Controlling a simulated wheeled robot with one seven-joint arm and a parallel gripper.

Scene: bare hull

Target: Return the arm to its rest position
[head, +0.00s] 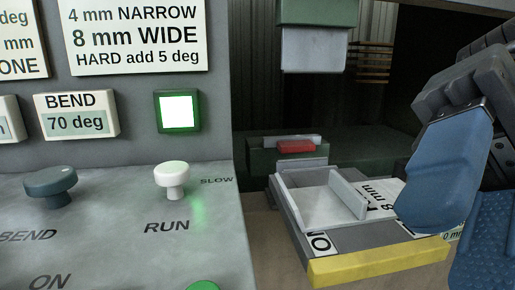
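Dark grey and blue parts of my arm fill the right edge of the head view, in front of the machine. A smooth blue piece hangs from dark grey joints. A second, dimpled blue piece shows below it at the right edge. I cannot make out two fingertips, so I cannot tell whether my gripper is open or shut, or whether it holds anything. The smooth blue piece hides part of the tray (378,262) with the yellow front edge; I cannot tell whether it touches it.
A grey panel at left bears a dark knob (50,182), a white RUN knob (172,179) and a lit green-framed button (178,111). A press head (314,48) hangs above a red piece (296,147). A light grey stop (347,193) stands on the tray.

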